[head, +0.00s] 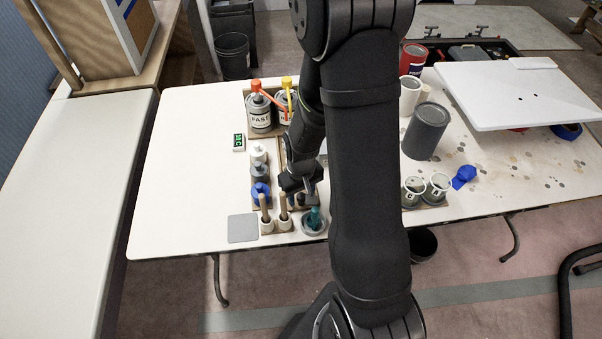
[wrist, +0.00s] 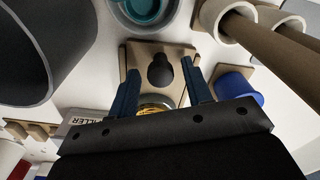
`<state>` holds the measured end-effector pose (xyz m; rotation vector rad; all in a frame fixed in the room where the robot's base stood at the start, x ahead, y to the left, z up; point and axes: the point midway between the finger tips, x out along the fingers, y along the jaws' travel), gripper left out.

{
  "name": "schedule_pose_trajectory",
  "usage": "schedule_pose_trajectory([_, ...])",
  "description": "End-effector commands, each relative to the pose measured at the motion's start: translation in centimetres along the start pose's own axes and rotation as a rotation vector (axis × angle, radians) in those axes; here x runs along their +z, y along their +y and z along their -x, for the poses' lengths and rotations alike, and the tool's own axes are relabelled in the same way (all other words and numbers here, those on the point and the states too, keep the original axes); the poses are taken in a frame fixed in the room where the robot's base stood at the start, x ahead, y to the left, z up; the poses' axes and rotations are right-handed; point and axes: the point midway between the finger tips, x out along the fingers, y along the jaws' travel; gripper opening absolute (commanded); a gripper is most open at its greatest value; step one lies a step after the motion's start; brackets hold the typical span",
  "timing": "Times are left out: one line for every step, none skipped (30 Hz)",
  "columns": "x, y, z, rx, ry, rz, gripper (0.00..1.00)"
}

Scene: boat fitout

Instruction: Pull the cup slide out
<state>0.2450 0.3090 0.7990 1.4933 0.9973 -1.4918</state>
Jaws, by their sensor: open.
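In the wrist view a tan wooden piece with a dark rounded knob (wrist: 161,70) lies ahead of my gripper; I take it to be the cup slide (wrist: 134,62). My gripper (wrist: 163,80) is open, one blue finger on each side of the knob. The knob appears between the fingertips; I cannot tell if they touch it. A yellow-rimmed round thing shows behind the knob, partly hidden by the gripper body. In the head view my gripper (head: 300,184) is low over the tabletop, and my arm hides much of the slide there.
A bowl with a teal thing (head: 314,220) stands just in front. Wooden-handled tools in white holders (head: 266,222) and a blue cup (head: 260,190) stand left. Labelled cans (head: 259,113) stand behind. A large grey cylinder (head: 426,131) stands right. The table's left part is clear.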

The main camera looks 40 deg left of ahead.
Motion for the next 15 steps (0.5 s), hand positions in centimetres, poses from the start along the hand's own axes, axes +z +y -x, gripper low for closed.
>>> schedule_pose_trajectory([-0.1, 0.0, 0.6, 0.001, 0.003, 0.0, 0.45])
schedule_pose_trajectory([-0.1, 0.0, 1.0, 0.001, 0.003, 0.0, 0.45])
schedule_pose_trajectory([-0.1, 0.0, 1.6, 0.001, 0.005, 0.0, 0.45])
schedule_pose_trajectory([-0.1, 0.0, 2.1, 0.001, 0.004, 0.0, 0.45])
schedule_pose_trajectory([-0.1, 0.0, 2.6, 0.001, 0.005, 0.0, 0.45])
schedule_pose_trajectory([-0.1, 0.0, 3.3, 0.001, 0.004, 0.0, 0.45])
schedule_pose_trajectory([-0.1, 0.0, 3.8, 0.001, 0.005, 0.0, 0.45])
schedule_pose_trajectory([-0.1, 0.0, 4.3, 0.001, 0.005, 0.0, 0.45])
schedule_pose_trajectory([-0.1, 0.0, 5.0, 0.001, 0.005, 0.0, 0.45])
schedule_pose_trajectory([-0.1, 0.0, 5.6, 0.001, 0.005, 0.0, 0.45])
schedule_pose_trajectory([-0.1, 0.0, 6.1, 0.001, 0.005, 0.0, 0.45])
schedule_pose_trajectory([-0.1, 0.0, 6.9, 0.001, 0.005, 0.0, 0.45])
schedule_pose_trajectory([-0.1, 0.0, 7.4, 0.001, 0.006, 0.0, 0.45])
schedule_pose_trajectory([-0.1, 0.0, 8.0, 0.001, 0.006, 0.0, 0.45])
schedule_pose_trajectory([-0.1, 0.0, 8.7, 0.001, 0.006, 0.0, 0.45])
